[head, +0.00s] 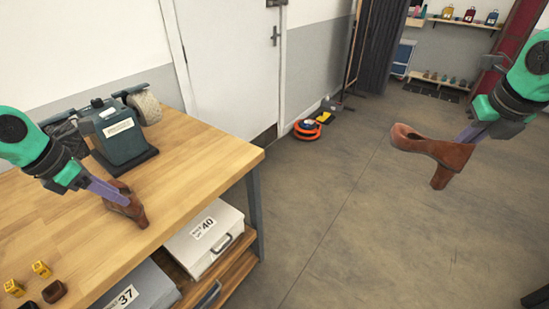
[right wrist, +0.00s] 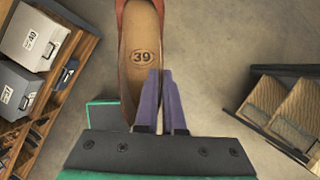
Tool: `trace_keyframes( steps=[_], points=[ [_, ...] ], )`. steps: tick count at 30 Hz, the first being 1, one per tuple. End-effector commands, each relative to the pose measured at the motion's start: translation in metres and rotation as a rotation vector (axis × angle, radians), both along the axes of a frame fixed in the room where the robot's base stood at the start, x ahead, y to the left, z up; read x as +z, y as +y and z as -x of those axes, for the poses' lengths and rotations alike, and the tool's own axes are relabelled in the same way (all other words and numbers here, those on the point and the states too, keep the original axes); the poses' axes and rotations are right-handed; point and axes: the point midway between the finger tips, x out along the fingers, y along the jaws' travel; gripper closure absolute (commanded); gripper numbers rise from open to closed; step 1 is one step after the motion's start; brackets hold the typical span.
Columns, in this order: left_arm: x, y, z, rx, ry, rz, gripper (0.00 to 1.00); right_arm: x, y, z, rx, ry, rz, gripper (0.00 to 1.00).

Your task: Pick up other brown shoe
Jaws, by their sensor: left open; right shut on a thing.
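A brown heeled shoe (head: 136,212) is at the right part of the wooden workbench (head: 190,165). My left gripper (head: 112,196) is open, its purple fingers at this shoe and partly covering it. I cannot tell whether they touch it. My right gripper (head: 470,134) is shut on another brown heeled shoe (head: 432,148), held in the air over the floor right of the bench. In the right wrist view this shoe (right wrist: 142,45) shows its tan insole marked 39, and the purple fingers (right wrist: 160,85) are at its lower edge.
A dark green machine with brush rollers (head: 122,138) stands at the back of the bench. Yellow blocks (head: 41,269) and a dark brown piece (head: 54,291) lie in front. Boxes marked 40 (head: 205,238) and 37 (head: 140,286) sit on the shelf below. The middle floor is clear.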

Motion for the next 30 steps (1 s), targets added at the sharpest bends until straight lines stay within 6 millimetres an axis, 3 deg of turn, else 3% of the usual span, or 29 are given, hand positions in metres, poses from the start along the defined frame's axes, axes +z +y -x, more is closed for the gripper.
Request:
trace_keyframes(
  steps=[1,4,11,12,15,16,26,30],
  points=[
    [-0.004,-0.004,-0.001,-0.002,0.009,-0.001,0.51,0.013,0.000,0.000,0.000,-0.002,-0.001,1.00],
    [-0.024,-0.008,-0.007,-0.002,0.007,-0.003,0.51,0.012,0.000,0.000,0.000,-0.002,-0.001,1.00],
    [-0.030,-0.010,-0.009,-0.002,0.000,-0.001,0.51,0.011,0.000,0.000,0.000,-0.002,-0.001,1.00],
    [-0.030,-0.009,-0.009,-0.002,0.000,-0.001,0.58,0.011,0.000,0.000,0.000,-0.002,-0.001,1.00],
    [-0.030,-0.009,-0.009,-0.001,0.000,0.000,0.97,0.011,0.000,0.000,0.000,-0.002,-0.001,1.00],
    [-0.030,-0.009,-0.009,-0.001,0.000,0.000,1.00,0.011,0.000,0.000,0.000,-0.002,-0.001,1.00],
    [-0.028,-0.009,-0.010,-0.001,-0.001,-0.001,1.00,0.011,0.000,0.000,0.000,-0.002,-0.001,1.00],
    [-0.016,-0.009,-0.010,-0.001,-0.004,-0.002,1.00,0.008,0.000,0.000,0.000,-0.002,-0.001,1.00]
  ],
)
